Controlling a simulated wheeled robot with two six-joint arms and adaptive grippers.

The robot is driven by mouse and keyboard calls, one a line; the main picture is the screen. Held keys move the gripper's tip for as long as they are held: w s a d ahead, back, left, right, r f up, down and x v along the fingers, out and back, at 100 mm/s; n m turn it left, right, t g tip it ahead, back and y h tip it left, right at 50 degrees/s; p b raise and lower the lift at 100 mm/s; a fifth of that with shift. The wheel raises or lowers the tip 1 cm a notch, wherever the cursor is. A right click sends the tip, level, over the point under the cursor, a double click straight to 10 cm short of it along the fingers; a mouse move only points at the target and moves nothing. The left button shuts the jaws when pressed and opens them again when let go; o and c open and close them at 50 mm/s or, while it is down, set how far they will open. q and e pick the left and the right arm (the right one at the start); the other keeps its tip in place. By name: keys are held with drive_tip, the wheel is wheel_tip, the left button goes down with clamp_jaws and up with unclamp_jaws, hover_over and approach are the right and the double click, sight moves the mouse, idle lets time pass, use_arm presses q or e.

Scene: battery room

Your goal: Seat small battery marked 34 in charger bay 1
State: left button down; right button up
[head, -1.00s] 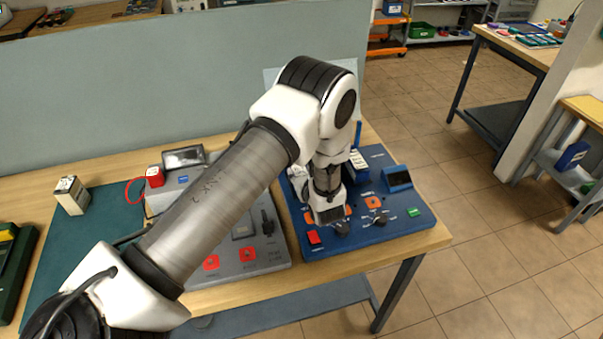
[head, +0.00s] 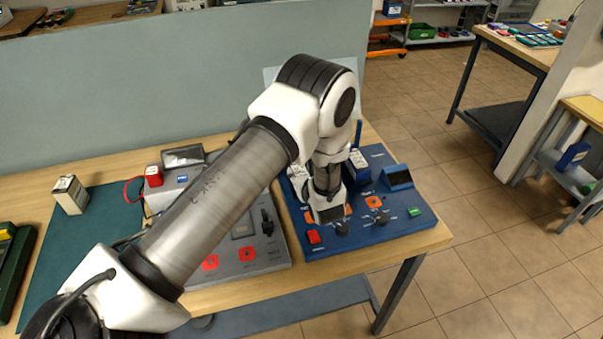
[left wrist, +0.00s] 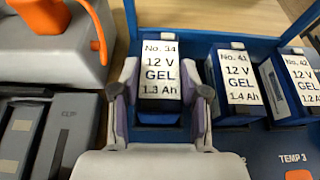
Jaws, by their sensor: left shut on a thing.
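The small battery marked No. 34 (left wrist: 160,72), with a white label reading 12 V GEL 1.3 Ah, stands between the fingers of my left gripper (left wrist: 165,95) in the left wrist view. The gripper is shut on it. The battery is at the leftmost bay of the blue charger (left wrist: 205,22); how deep it sits I cannot tell. In the head view my left arm reaches over the blue charger (head: 400,228), and my wrist hides most of the gripper and the held battery. My right gripper is not in view.
Batteries No. 41 (left wrist: 238,80) and No. 42 (left wrist: 299,80) stand in the bays to the right, close to my right-hand finger. A grey unit (head: 270,258) stands left of the charger. A cream battery (head: 70,194) stands on the green mat (head: 55,240).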

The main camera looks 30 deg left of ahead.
use_arm(q)
drive_tip(key=shift+f+b, duration=0.3)
drive_tip(key=shift+f, duration=0.05)
drive_tip(key=c, duration=0.9)
unclamp_jaws()
drive_tip(key=shift+o, duration=0.2)
drive_tip(key=shift+s+d, duration=0.1)
drive_tip(key=shift+p+v, duration=1.8)
drive_tip(key=shift+v, duration=3.25)
drive_tip(key=shift+s+d+r, duration=0.2)
drive_tip(key=shift+d, duration=0.05)
drive_tip(key=shift+f, duration=0.1)
